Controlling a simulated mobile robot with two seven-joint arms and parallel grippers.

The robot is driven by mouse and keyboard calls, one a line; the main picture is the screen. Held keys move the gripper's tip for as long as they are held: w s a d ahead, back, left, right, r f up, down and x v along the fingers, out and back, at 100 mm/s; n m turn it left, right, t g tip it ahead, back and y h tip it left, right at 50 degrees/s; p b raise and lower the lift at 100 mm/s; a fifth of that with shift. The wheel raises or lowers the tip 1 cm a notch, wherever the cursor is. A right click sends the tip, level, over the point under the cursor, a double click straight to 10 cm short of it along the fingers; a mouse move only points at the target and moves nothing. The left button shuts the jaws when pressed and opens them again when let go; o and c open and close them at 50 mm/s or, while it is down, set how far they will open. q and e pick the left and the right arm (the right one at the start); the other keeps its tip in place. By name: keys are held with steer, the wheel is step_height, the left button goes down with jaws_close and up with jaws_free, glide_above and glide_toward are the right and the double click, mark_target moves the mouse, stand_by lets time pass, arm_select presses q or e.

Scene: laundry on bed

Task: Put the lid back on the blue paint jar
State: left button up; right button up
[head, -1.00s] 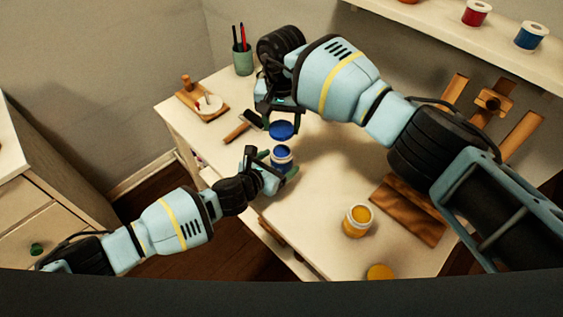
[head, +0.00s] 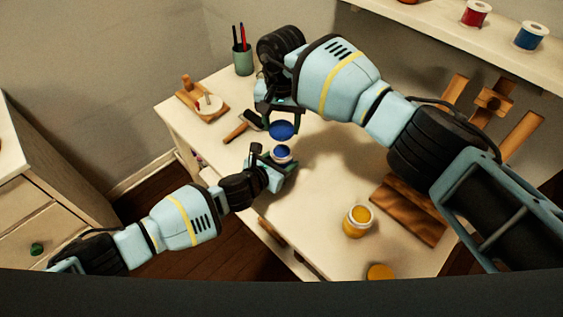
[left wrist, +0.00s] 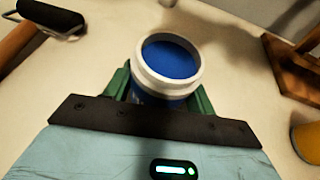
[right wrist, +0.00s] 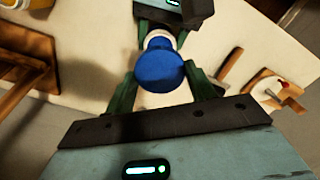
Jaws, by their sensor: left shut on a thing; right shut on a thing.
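The blue paint jar (head: 282,154) is white-rimmed and open, with blue paint showing inside it in the left wrist view (left wrist: 170,62). My left gripper (head: 278,162) is shut around the jar's body. The blue lid (head: 282,130) is a round disc held between the fingers of my right gripper (head: 281,116), which is shut on it. In the head view the lid is just beyond the jar, with a small gap. In the right wrist view the lid (right wrist: 159,68) overlaps part of the jar's white rim (right wrist: 158,38); the exact height between them is unclear.
An open yellow paint jar (head: 358,221) and a yellow lid (head: 380,272) are on the table's right. A roller (head: 243,126), a wooden board with a white dish (head: 208,104) and a pen cup (head: 243,60) are farther back. A wooden easel (head: 410,210) stands right.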

arm_select(q)
steer(key=c, duration=0.4)
steer(key=shift+c, duration=0.2)
arm_select(e)
glide_above(282, 153)
steer(key=shift+f, duration=2.5)
steer(key=shift+f, duration=0.9)
steer(key=shift+f, duration=0.55)
